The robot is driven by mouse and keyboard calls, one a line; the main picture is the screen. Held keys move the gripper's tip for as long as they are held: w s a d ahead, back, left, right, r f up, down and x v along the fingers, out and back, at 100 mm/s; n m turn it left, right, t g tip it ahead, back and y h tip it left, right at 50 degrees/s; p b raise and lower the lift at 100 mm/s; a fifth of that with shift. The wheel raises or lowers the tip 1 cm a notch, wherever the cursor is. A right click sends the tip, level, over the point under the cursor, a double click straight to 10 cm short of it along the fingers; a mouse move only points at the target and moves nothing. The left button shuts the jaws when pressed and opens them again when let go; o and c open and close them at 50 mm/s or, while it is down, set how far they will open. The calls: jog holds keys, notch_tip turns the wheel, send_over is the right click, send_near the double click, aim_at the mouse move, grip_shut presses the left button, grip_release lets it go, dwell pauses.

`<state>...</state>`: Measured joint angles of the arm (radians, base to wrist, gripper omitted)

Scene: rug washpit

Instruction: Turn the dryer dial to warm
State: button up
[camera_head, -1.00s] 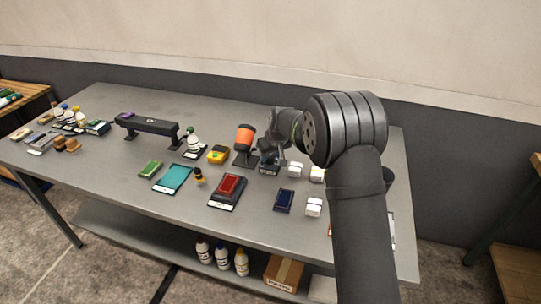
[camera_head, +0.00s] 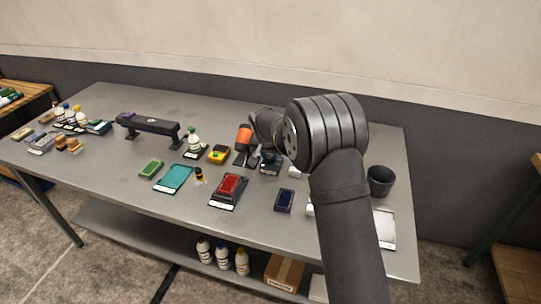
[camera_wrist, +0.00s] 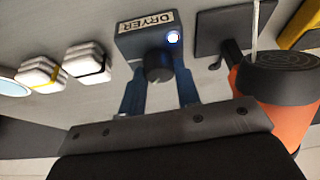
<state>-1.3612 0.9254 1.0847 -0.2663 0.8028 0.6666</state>
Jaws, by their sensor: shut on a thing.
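The dryer control is a small dark blue box (camera_wrist: 150,44) with a "DRYER" label and a lit indicator light (camera_wrist: 173,37). It also shows in the head view (camera_head: 270,163), partly behind my arm. Its dark round dial (camera_wrist: 158,66) sits on the face toward my gripper. My gripper (camera_wrist: 158,76) has one finger on each side of the dial and is shut on it. The fingertips are partly lost against the box. I cannot read the dial's setting. An orange and black tool (camera_wrist: 285,95) stands beside the box; it also shows in the head view (camera_head: 243,138).
White blocks with coloured bands (camera_wrist: 88,62) lie left of the box in the wrist view. A yellow item (camera_head: 218,153), a red pad (camera_head: 230,187) and a dark blue pad (camera_head: 284,200) lie nearby. A dark cup (camera_head: 381,180) stands at the table's right.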

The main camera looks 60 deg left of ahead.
jog(key=shift+s+a+m+t+h, duration=0.1)
jog(key=shift+m+t+h, duration=0.45)
jog(key=shift+m, duration=1.35)
jog(key=o, duration=1)
jog(key=v, duration=1.7)
jog(key=shift+r, duration=0.25)
